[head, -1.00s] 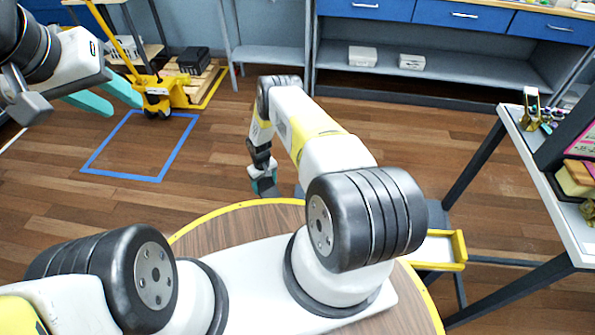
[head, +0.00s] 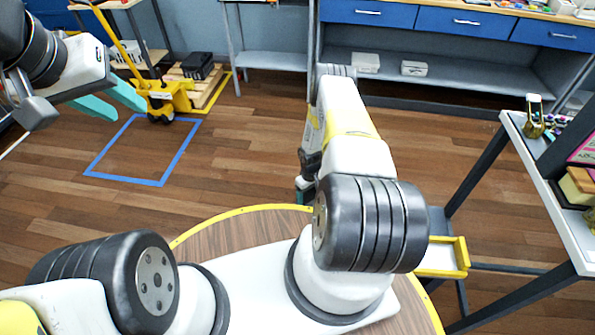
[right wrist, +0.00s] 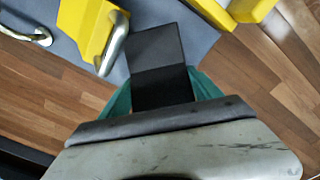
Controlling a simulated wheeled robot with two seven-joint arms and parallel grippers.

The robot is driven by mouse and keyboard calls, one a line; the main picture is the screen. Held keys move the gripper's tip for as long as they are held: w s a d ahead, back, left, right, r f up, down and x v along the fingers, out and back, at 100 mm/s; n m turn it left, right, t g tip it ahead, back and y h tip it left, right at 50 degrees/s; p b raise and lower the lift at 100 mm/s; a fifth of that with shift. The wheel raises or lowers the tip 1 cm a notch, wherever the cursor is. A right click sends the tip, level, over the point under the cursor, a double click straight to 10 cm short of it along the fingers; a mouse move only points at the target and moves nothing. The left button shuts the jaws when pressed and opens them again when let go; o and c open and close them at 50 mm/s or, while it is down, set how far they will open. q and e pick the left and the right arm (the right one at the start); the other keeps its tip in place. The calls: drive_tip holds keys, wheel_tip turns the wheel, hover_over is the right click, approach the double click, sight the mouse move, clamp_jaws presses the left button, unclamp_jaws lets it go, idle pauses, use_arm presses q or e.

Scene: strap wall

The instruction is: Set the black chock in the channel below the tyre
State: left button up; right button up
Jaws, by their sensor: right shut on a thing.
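The black chock (right wrist: 160,65) is between the teal fingers of my right gripper (right wrist: 160,98) in the right wrist view. Its dark faces show above a grey surface (right wrist: 200,25). In the head view my right gripper (head: 304,190) is mostly hidden behind its own arm, and the chock cannot be made out there. My left gripper (head: 122,97) is open and empty at the upper left, its teal fingers apart. I cannot identify a tyre or the channel for certain in either view.
In the right wrist view a yellow block (right wrist: 85,25) with a metal bar lies left of the chock; yellow parts (right wrist: 235,8) are at upper right. The head view shows a yellow-edged tray (head: 462,250), a right-hand table (head: 545,170) and open floor with a blue square (head: 122,180).

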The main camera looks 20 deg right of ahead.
sight(308, 200)
drive_tip(key=shift+a+f, duration=0.1)
drive_tip(key=shift+f, duration=1.6)
drive_tip(key=shift+f, duration=0.1)
drive_tip(key=o, duration=1.8)
